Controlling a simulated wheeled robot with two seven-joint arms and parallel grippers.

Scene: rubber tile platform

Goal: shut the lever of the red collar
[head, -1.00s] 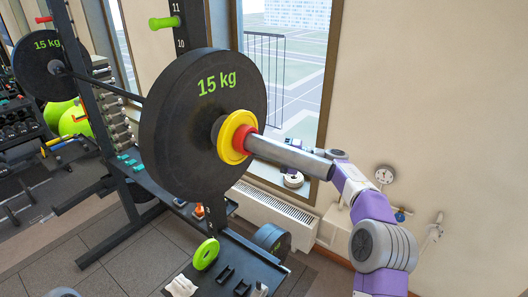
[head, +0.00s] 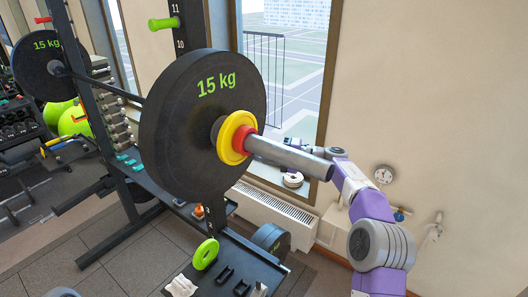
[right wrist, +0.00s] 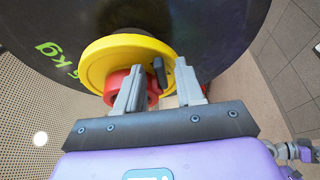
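The red collar (head: 240,138) sits on the grey bar sleeve (head: 285,153), against the yellow disc (head: 230,130) outside the black 15 kg plate (head: 180,125). In the right wrist view the red collar (right wrist: 116,90) is partly behind the left finger. A short dark piece (right wrist: 159,72), which looks like its lever, stands between the fingers of my right gripper (right wrist: 159,67). The fingers are apart, and I see no clear contact with the dark piece. In the head view the right arm reaches behind the sleeve, and its fingertips are not clear. My left gripper is not in view.
The rack upright (head: 95,100) stands left of the plate. A low shelf with a green disc (head: 205,254) is below. A window, a radiator (head: 270,215) and a wall gauge (head: 384,174) are behind. Room right of the sleeve is mostly filled by my right arm.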

